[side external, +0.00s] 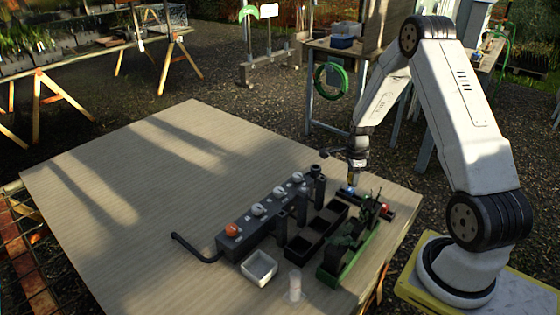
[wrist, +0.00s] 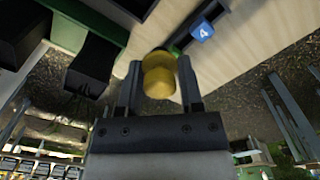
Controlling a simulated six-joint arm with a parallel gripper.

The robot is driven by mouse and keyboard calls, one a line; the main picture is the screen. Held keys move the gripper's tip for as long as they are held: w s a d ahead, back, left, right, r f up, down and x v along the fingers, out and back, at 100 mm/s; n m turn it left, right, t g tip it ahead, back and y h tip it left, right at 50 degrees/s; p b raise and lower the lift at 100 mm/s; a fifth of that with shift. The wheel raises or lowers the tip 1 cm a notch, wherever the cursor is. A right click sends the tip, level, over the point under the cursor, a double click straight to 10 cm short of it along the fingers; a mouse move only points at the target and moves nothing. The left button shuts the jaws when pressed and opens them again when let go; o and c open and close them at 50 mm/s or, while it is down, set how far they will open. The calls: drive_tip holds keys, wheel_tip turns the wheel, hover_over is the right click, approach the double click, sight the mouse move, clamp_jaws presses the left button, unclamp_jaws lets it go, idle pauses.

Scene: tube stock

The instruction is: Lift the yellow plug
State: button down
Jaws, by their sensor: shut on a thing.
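The yellow plug (wrist: 158,80) is a rounded yellow piece between the two fingers of my gripper (wrist: 158,88) in the wrist view. The fingers are shut on it from both sides. In the side view my gripper (side external: 352,180) points down over the far right part of the table, close to the dark rack with coloured pieces. The plug is small and dark there, and whether it is clear of what lies below cannot be told.
A grey box with knobs (side external: 262,212), a black tray (side external: 300,249), a green holder (side external: 345,262) and a white dish (side external: 258,266) stand nearby. The table's left half is clear.

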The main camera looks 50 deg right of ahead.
drive_tip(key=shift+s+a+r, duration=0.3)
drive_tip(key=shift+s+a, duration=0.05)
drive_tip(key=shift+s, duration=0.25)
drive_tip(key=shift+s+a+r, duration=0.3)
drive_tip(key=shift+s+a, duration=0.05)
drive_tip(key=shift+s, duration=0.2)
drive_tip(key=shift+w, duration=0.15)
